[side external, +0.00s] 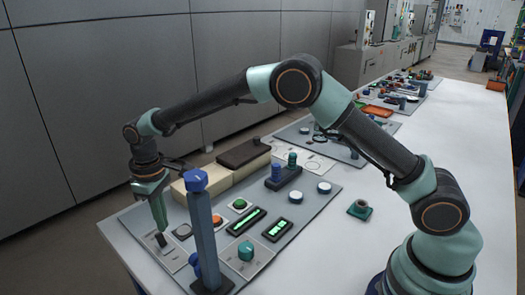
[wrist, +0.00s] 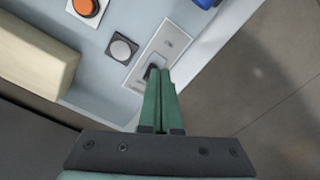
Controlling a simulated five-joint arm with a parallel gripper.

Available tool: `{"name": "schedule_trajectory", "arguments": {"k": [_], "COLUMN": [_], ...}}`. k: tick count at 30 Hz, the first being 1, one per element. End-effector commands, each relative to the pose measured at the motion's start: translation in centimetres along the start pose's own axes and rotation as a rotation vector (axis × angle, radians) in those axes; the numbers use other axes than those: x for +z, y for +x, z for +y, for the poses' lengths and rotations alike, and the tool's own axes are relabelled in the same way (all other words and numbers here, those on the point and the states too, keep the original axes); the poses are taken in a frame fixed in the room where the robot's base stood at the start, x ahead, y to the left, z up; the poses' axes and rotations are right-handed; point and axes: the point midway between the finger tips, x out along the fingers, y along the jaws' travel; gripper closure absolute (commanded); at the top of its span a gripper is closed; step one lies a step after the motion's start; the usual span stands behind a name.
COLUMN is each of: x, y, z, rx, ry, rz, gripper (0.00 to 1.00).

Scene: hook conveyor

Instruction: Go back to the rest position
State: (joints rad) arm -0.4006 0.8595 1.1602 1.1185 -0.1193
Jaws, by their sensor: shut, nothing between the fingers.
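My gripper (side external: 163,228) points down over the near left corner of the grey panel (side external: 327,192). Its two green fingers are together with nothing between them. In the wrist view my gripper (wrist: 160,76) has its fingertips right beside a small black lever (wrist: 151,73) on a pale plate (wrist: 168,42). The black lever (side external: 160,240) also shows in the side view just below the fingertips. I cannot tell whether the fingers touch it. The fingers hide part of the lever and plate.
A tall blue-topped post (side external: 204,235) stands close right of my gripper. A beige block (side external: 224,172) with a dark brown top piece lies behind. The panel carries a green knob (side external: 246,251), an orange button (wrist: 88,7), a grey button (wrist: 122,48) and lit green displays.

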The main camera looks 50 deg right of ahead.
Motion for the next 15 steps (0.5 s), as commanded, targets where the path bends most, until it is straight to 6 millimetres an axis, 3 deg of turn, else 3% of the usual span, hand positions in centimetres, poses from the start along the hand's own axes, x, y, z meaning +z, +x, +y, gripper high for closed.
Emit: {"name": "schedule_trajectory", "arguments": {"k": [7,15], "x": [2.5,8.6], "y": [-5.9,-12.8], "z": [2.8,6.0], "rx": [0.011,0.033], "ry": [0.076,0.194], "rz": [0.075,0.183], "gripper": [1.00,1.00]}}
